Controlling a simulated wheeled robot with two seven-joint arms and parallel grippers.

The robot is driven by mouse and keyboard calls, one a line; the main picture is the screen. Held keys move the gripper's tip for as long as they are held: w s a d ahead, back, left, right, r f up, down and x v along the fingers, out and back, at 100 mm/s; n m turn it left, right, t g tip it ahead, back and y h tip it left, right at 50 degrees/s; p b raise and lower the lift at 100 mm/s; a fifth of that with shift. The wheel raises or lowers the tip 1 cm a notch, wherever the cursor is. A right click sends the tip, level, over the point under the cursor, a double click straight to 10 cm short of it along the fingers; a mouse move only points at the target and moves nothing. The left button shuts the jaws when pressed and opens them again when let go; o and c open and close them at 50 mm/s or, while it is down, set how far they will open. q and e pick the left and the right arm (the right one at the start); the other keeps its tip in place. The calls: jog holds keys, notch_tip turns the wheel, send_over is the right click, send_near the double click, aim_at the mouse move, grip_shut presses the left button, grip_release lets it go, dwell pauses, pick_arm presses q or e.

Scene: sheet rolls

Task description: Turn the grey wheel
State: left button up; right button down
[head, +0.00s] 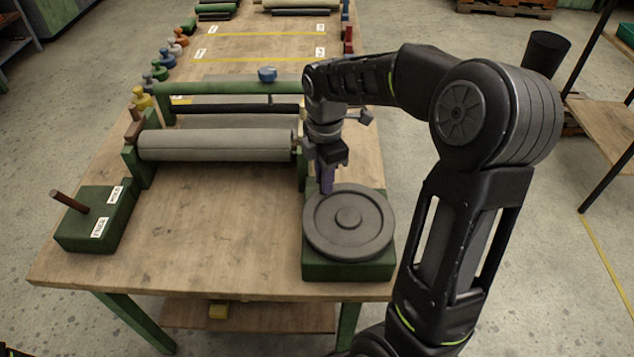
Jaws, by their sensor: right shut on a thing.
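The grey wheel (376,243) lies flat on a green box (348,271) at the near right corner of the wooden table. It is a round disc with a raised rim and a round hub in its middle. My right gripper (327,188) reaches down at the wheel's far left rim. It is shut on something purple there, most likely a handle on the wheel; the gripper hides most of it. My left gripper is not in view.
A grey roller (215,146) in a green frame lies behind, left of my arm. A green box with a brown lever (70,202) and labels stands at the table's left. Small coloured knobs (141,97) line the left edge. The table's front middle is clear.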

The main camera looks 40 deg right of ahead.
aim_at(365, 190)
jog(key=d+m, duration=0.2)
jog(key=m, duration=0.1)
jog(key=shift+s+d, duration=0.1)
jog(key=shift+d, duration=0.05)
jog(key=d+m, duration=0.1)
jog(key=s+d+m, duration=0.1)
jog(key=m, duration=0.1)
jog(key=shift+d+m, duration=0.25)
jog(key=shift+m, duration=0.05)
jog(key=m, duration=0.1)
jog(key=s+d+m, duration=0.1)
jog(key=shift+s+d+m+b, duration=0.2)
jog(key=shift+d+m+b, duration=0.1)
jog(key=shift+b, duration=0.05)
jog(key=shift+s+d+m, duration=0.55)
jog(key=shift+s+m, duration=0.1)
jog(key=shift+m, duration=0.45)
jog(key=shift+s+d, duration=0.25)
jog(key=shift+s, duration=0.35)
jog(key=c, duration=1.3)
grip_release()
jog(key=shift+r+b, duration=0.45)
jog(key=shift+r, duration=3.45)
